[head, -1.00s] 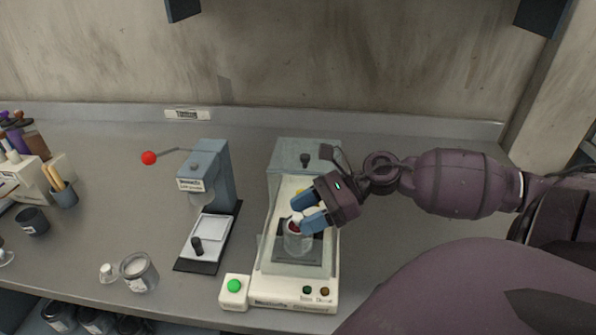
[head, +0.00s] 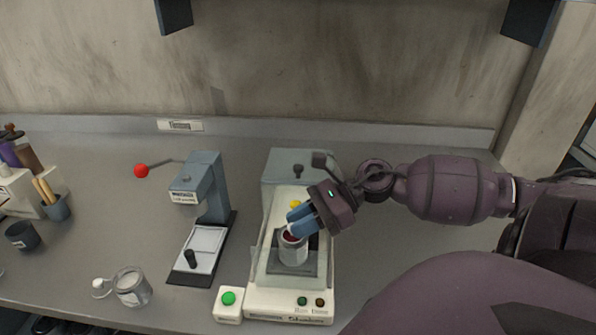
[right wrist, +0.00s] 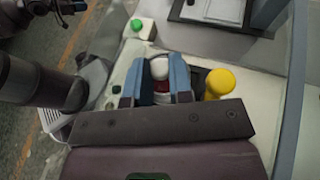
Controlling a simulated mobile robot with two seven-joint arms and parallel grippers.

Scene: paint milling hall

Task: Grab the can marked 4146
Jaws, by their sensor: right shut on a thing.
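A small grey can (head: 293,254) with red at its top stands upright on the dark plate of the white machine. Its marking cannot be read. My right gripper (head: 293,224) reaches down from the right and is shut at the top of this can. In the right wrist view, a white round part (right wrist: 160,68) and the red top (right wrist: 161,86) show between its blue fingers (right wrist: 154,82). I cannot tell whether the fingers press on the rim or on the white part. My left gripper is not in view.
The white machine (head: 262,305) has clear side panels close around the can and a yellow knob (head: 295,204). A green button box (head: 228,304) stands at its front left. The bench right of the machine is clear.

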